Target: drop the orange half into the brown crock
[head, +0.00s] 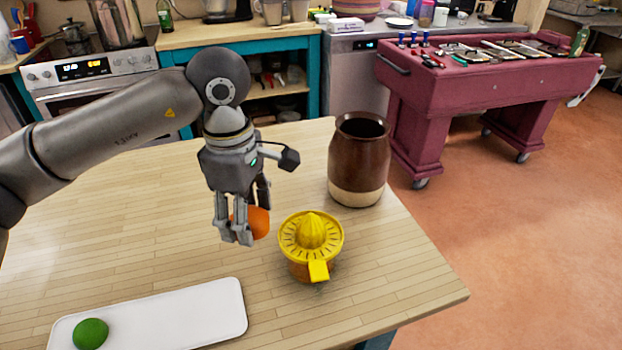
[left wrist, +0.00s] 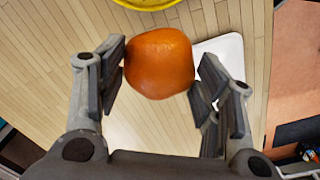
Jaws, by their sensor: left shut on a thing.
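The orange half (head: 259,222) is held in my left gripper (head: 236,235), left of the juicer and pointing down over the wooden table. In the left wrist view the orange half (left wrist: 159,63) sits between the two finger pads (left wrist: 157,82), its rounded orange skin showing; its cut face is hidden. How far it is above the table is hard to tell. The brown crock (head: 359,160), glossy with a pale base and open top, stands upright at the table's back right, apart from the gripper. My right gripper is out of view.
A yellow citrus juicer (head: 311,237) stands on the table in front of the crock. A white tray (head: 190,313) with a green fruit (head: 90,334) lies at the front left. A maroon cart (head: 470,85) stands beyond the table.

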